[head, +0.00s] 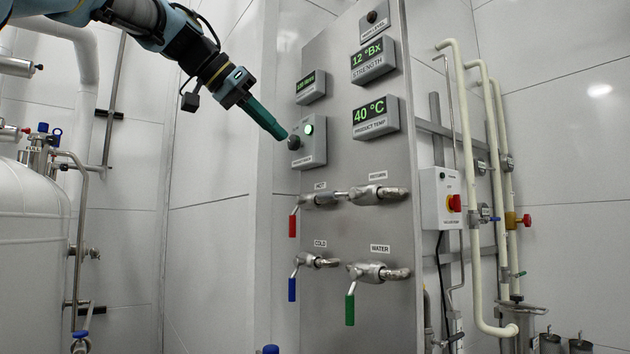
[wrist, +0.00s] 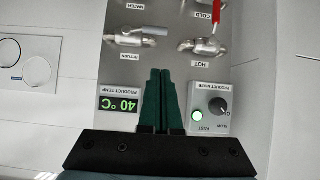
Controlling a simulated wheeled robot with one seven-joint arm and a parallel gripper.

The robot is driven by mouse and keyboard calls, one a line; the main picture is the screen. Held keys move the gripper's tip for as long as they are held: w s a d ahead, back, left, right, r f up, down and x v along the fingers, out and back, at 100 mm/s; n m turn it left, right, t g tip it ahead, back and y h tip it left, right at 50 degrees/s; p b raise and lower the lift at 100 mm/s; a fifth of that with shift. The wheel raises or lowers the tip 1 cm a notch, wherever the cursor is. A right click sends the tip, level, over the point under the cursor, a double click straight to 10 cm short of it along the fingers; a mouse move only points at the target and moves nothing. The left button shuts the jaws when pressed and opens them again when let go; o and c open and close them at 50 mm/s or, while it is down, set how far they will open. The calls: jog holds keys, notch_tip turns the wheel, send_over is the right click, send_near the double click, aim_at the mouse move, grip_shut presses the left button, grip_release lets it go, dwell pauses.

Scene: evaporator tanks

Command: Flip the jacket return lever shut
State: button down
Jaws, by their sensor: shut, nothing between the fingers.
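The jacket return valve (head: 378,193) sits on the grey panel under its RETURN label, right of the HOT valve. Its grey lever (head: 340,194) lies level and points left towards the HOT valve. In the upside-down wrist view, the return valve (wrist: 133,40) is beyond my fingertips, with its grey lever (wrist: 151,31) pointing right. My gripper (head: 284,136) is shut and empty, its green fingers pointing down and right beside the mixer box, above and left of the return lever and clear of it. The shut fingers also show in the wrist view (wrist: 160,72).
The HOT valve (head: 318,198) has a red lever (head: 292,226) hanging down. Below are the COLD blue lever (head: 292,289) and WATER green lever (head: 350,308). The mixer box (head: 313,148) has a knob and lit button. A white tank (head: 35,230) stands left.

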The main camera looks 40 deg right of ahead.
jog(key=shift+s+r, duration=0.35)
jog(key=shift+d, duration=0.1)
jog(key=p, duration=0.3)
send_over(336, 195)
jog(key=w+a, duration=0.3)
jog(key=w, duration=0.1)
notch_tip(336, 195, down, 5)
jog(key=shift+s+d+f, duration=0.1)
jog(key=shift+d+f, duration=0.15)
jog(key=shift+f, duration=0.9)
jog(key=shift+d+f, duration=0.2)
jog(key=shift+f, duration=0.95)
jog(key=shift+f+g, duration=0.2)
jog(key=shift+g, duration=0.1)
